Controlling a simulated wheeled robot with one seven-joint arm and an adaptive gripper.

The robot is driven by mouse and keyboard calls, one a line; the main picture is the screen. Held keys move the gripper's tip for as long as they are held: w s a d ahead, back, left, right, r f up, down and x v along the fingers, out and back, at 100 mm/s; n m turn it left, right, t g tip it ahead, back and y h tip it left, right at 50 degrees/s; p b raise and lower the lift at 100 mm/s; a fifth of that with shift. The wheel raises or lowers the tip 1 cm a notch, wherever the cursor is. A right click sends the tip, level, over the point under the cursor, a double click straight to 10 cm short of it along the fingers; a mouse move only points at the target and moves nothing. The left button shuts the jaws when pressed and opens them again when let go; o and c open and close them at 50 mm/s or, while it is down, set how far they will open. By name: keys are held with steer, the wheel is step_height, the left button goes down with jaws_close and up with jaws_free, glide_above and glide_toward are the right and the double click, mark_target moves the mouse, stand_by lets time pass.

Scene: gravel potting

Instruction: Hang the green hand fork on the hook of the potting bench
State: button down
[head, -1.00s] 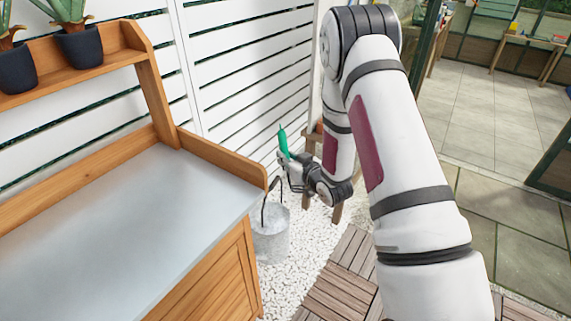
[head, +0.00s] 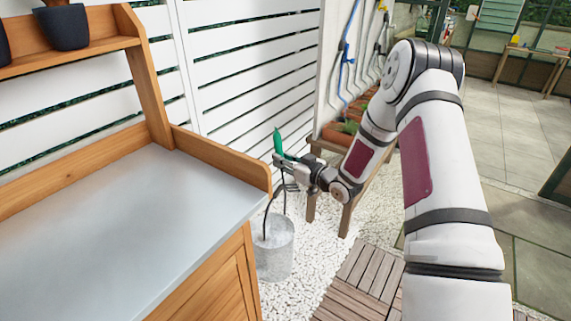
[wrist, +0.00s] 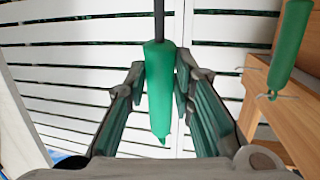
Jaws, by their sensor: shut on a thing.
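My gripper (head: 283,164) is shut on the green handle of the hand fork (head: 278,142), just off the right end of the potting bench (head: 150,225). A second green handle (wrist: 290,45) is at the bench's wooden side (wrist: 262,92), by a thin metal hook (wrist: 278,96). Another metal hook (wrist: 248,69) shows to its left, apparently bare.
A metal bucket (head: 276,255) stands on white gravel below my gripper. A white slatted fence (head: 250,65) runs behind. A wooden stand with terracotta planters (head: 340,133) is behind my arm. A dark pot (head: 64,28) sits on the bench's shelf.

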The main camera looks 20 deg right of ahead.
steer(key=shift+w+f+n+y+b, duration=0.6)
steer(key=shift+y+b, duration=0.3)
steer(key=shift+b, duration=0.65)
steer(key=y+b, duration=0.1)
steer(key=n+g+b, duration=0.1)
steer(key=shift+w+a+f+y+b, duration=0.1)
steer(key=shift+a+f+y+b, duration=0.2)
steer(key=shift+a+y, duration=0.1)
steer(key=shift+a+f+n+y+b, duration=0.1)
steer(key=shift+n+y+b, duration=0.35)
steer(key=shift+b, duration=0.2)
steer(key=shift+s+f+n+g+y+b, duration=0.15)
steer(key=shift+s+n+g+y+b, duration=0.2)
steer(key=shift+s+g+y+b, duration=0.25)
steer(key=s+a+f+n+g+y+b, duration=0.2)
steer(key=s+a+n+g+y+b, duration=0.2)
steer(key=s+a+b, duration=0.3)
steer(key=shift+s+f+g, duration=0.15)
steer(key=shift+s+g, duration=0.15)
steer(key=shift+s, duration=2.35)
